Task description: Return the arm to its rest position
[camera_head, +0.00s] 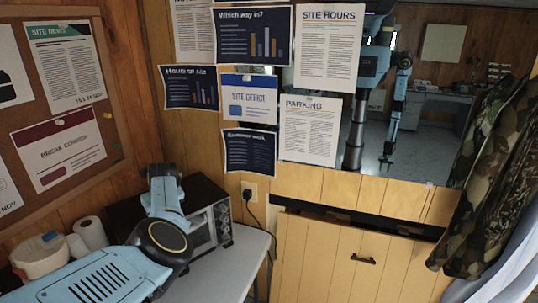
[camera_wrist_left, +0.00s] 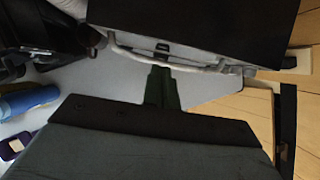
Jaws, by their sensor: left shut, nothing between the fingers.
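My left arm (camera_head: 165,240) comes in from the lower left and bends at a round joint over the counter. Its forearm rises in front of the toaster oven (camera_head: 215,225), hiding part of it. The left gripper's fingers are not clearly seen in the head view. In the left wrist view my left gripper (camera_wrist_left: 161,88) is shut and empty. It points at the front of the oven (camera_wrist_left: 200,25), just short of its pale handle (camera_wrist_left: 180,64). I cannot tell whether they touch. My right gripper is not in view.
The counter (camera_head: 228,272) is bare at the front right. Paper rolls (camera_head: 90,233) stand at the left by the wall. In the wrist view, a blue object (camera_wrist_left: 28,100) and a black appliance (camera_wrist_left: 40,30) lie left. A camouflage cloth (camera_head: 490,160) hangs at right.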

